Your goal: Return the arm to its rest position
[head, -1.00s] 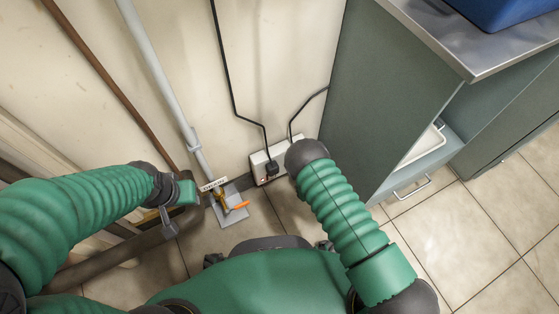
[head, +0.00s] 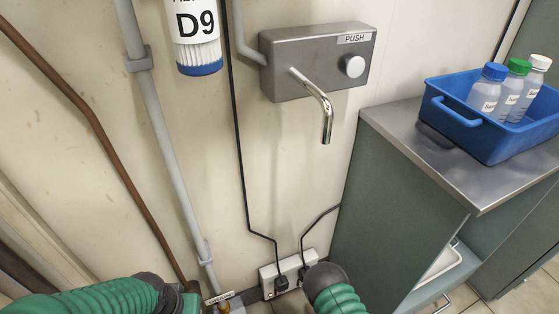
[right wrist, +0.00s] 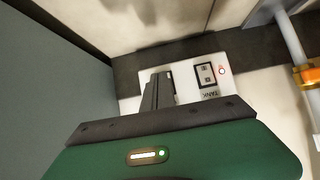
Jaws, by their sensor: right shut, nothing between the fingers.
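My right arm (head: 335,293) rises from the bottom edge of the head view, with its dark end just in front of the wall socket box (head: 291,270). My right gripper (right wrist: 158,90) shows in the right wrist view with its dark fingers shut and empty. Beyond the fingers is the white socket box (right wrist: 207,78), with a "TANK" label, a dark switch and a small red ring; the fingers cover part of it. My left arm (head: 90,299) lies along the bottom left of the head view. Its fingers are out of the frame.
A cabinet (head: 385,215) with a steel top stands right of the socket and bears a blue crate (head: 466,132) of bottles. A grey tap unit (head: 315,62) and a D9 cartridge (head: 195,35) are on the wall. A grey pipe (head: 160,125) runs down left, with an orange-handled valve (right wrist: 307,76).

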